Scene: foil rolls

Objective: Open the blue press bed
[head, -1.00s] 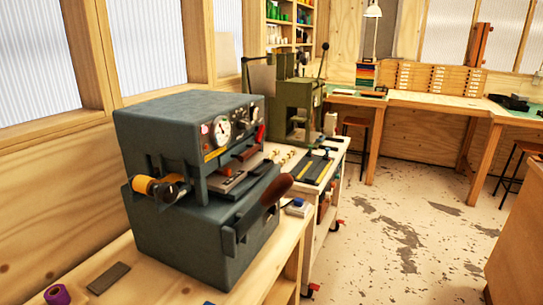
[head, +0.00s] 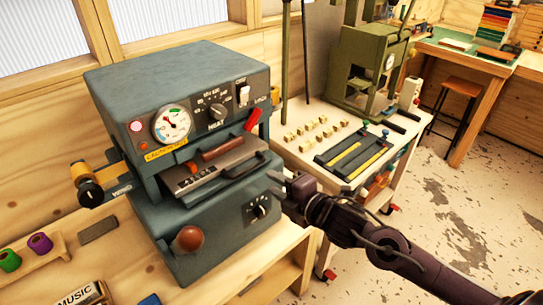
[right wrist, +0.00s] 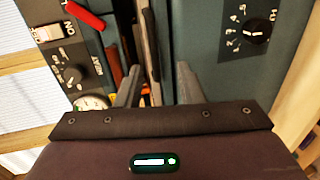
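The blue-grey press (head: 110,110) stands on the wooden bench, with a gauge, knobs and a red lever on its front. Its bed (head: 215,172) is a dark flat plate in the front slot, with a dark bar handle (head: 243,168) along its front edge. In the right wrist view the handle (right wrist: 148,45) shows as an upright dark bar. My right gripper (head: 274,183) is at the right front of the press, close to the handle. Its fingers (right wrist: 160,67) are apart, and the handle appears between or just beyond them; contact cannot be told. My left gripper is out of view.
A green press (head: 370,70) stands on a cart to the right, with small blocks (head: 315,130) and a tray (head: 352,155) in front. Purple and green foil rolls (head: 40,243) lie at left. A round brown knob (head: 188,238) sticks out below the bed.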

